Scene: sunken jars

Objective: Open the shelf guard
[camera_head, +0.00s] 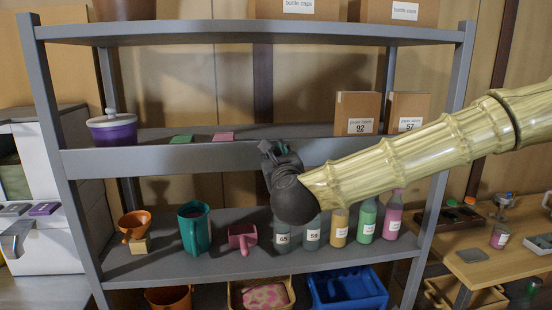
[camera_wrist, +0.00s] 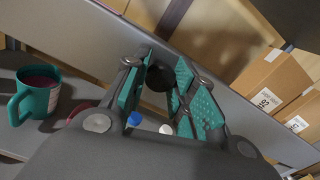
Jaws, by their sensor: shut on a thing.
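The shelf guard (camera_head: 370,145) is a long grey board standing upright along the front edge of the middle shelf. In the wrist view the guard (camera_wrist: 255,122) runs diagonally behind the fingers. My gripper (camera_head: 276,150) is at the middle of the guard, in front of its upper part. In the wrist view my gripper's teal-padded fingers (camera_wrist: 157,92) are shut around a dark round part (camera_wrist: 160,78) at the guard, which looks like a knob. My gripper and arm hide part of the guard in the head view.
Behind the guard are a purple jar (camera_head: 112,131), green and pink flat pieces, and two cartons (camera_head: 356,113). Below stand an orange funnel (camera_head: 134,225), a teal mug (camera_head: 194,229), a pink scoop (camera_head: 242,237) and several bottles (camera_head: 366,222). A side table (camera_head: 475,268) is at right.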

